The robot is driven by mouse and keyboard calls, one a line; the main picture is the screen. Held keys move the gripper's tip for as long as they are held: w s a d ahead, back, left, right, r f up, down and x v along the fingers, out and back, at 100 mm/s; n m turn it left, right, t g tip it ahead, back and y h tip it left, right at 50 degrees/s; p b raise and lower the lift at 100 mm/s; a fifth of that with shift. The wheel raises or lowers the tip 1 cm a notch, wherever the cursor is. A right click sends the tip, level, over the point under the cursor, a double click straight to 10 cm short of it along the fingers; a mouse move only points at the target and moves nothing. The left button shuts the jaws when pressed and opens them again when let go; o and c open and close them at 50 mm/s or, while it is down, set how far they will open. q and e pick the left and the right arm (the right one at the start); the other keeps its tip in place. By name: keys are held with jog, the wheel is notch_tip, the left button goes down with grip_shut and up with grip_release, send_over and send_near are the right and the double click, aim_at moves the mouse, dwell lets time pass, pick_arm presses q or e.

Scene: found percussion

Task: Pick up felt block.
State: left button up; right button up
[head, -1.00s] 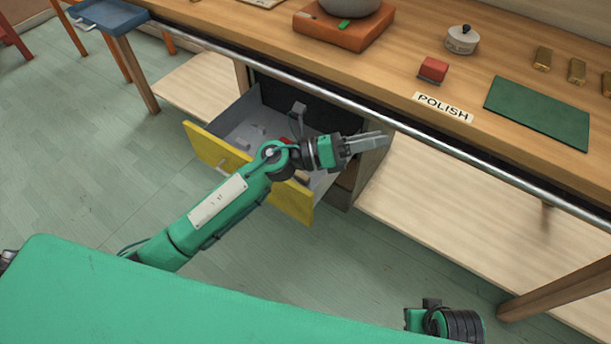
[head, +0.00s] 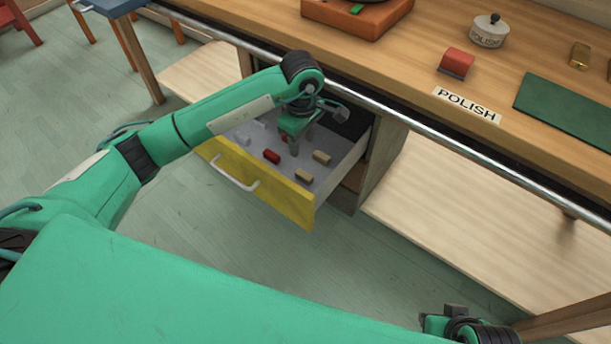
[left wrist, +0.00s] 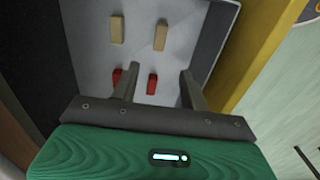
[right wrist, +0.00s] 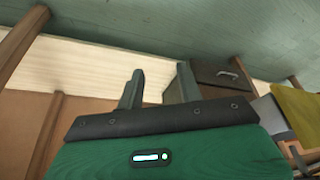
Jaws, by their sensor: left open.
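No block is labelled felt. Inside the open drawer (head: 262,190) lie two small red blocks, one in front (head: 271,156) and one partly hidden by my left gripper, and two tan blocks (head: 322,157) (head: 304,175). My left gripper (head: 291,149) points down over the drawer, open and empty. In the left wrist view, one red block (left wrist: 152,84) shows between its fingers, and the other (left wrist: 117,77) lies by the left finger. A larger red block with a dark underside (head: 457,63) stands on the bench. My right gripper (right wrist: 160,75) is open and empty, away from the drawer.
On the bench are a POLISH label (head: 467,105), a lidded white pot (head: 489,32), a green mat (head: 570,108) and an orange base (head: 357,18). White pieces (head: 243,139) lie at the drawer's left.

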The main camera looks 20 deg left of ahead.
pick_arm(q)
send_over(303, 173)
notch_tip(303, 173, down, 8)
jog(key=shift+s+f+b, duration=0.1)
jog(key=shift+f+b, duration=0.15)
jog(key=shift+b, duration=0.05)
notch_tip(303, 173, down, 4)
jog(key=shift+f, duration=0.2)
pick_arm(e)
jog(key=shift+w+a+f+t+y, duration=0.2)
jog(key=shift+w+a+f+t, duration=0.15)
jog(key=shift+w+a, duration=0.2)
jog(key=shift+w+a+f+t+y, duration=0.2)
jog(key=shift+w+a+t, duration=0.2)
jog(key=shift+a, duration=0.15)
pick_arm(q)
grip_shut()
